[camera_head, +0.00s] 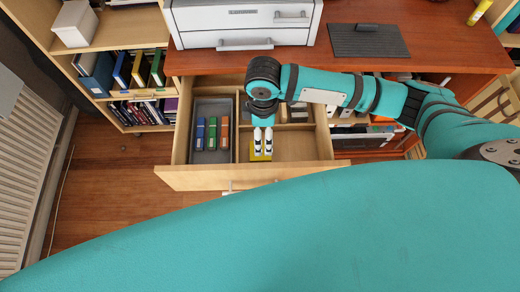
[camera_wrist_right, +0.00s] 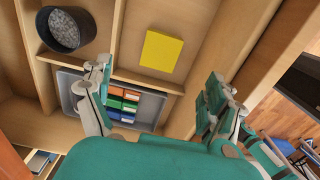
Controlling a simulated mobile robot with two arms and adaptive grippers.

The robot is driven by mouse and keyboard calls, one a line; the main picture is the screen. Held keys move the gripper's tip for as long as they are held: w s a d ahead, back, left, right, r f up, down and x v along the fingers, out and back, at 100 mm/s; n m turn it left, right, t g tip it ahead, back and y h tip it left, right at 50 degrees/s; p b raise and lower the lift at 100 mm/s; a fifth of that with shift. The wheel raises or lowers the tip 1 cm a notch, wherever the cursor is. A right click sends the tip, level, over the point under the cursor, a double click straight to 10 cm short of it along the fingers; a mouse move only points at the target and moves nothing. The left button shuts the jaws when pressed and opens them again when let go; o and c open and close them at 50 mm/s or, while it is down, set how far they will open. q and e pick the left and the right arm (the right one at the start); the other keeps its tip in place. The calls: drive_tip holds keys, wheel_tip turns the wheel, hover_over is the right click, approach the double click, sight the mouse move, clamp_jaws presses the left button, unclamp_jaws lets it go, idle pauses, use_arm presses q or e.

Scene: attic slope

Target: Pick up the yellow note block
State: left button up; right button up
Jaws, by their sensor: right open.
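The yellow note block (camera_head: 260,157) lies flat on the floor of a compartment in the open wooden drawer (camera_head: 195,179). In the head view my right gripper (camera_head: 263,144) points down over it and its fingers hide much of it. In the right wrist view the whole yellow top of the block (camera_wrist_right: 161,51) shows, between and beyond the two spread fingers (camera_wrist_right: 160,84). The right gripper is open and empty, apart from the block. How high the fingertips are above it is hard to tell. My left gripper is in neither view.
A grey tray (camera_head: 212,105) left of the block's compartment holds blue, green and orange items. Wooden dividers and drawer walls stand close around. The wrist view shows a dark round cup (camera_wrist_right: 65,28) in another compartment. The desktop (camera_head: 430,50) overhangs behind.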

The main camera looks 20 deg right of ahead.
sight(263, 159)
wheel_tip(263, 159, down, 4)
drive_tip(key=shift+w+r, duration=0.1)
drive_tip(key=shift+w, duration=0.05)
wheel_tip(263, 159, down, 2)
drive_tip(key=shift+f, duration=0.1)
drive_tip(key=f, duration=0.4)
drive_tip(key=shift+s+a+f, duration=0.15)
drive_tip(key=shift+s+a, duration=0.05)
drive_tip(key=shift+a, duration=0.1)
drive_tip(key=shift+f, duration=0.35)
drive_tip(key=c, duration=0.9)
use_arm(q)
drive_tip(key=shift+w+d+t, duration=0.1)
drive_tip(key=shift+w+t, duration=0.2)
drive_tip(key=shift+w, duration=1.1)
use_arm(e)
drive_tip(key=c, duration=0.4)
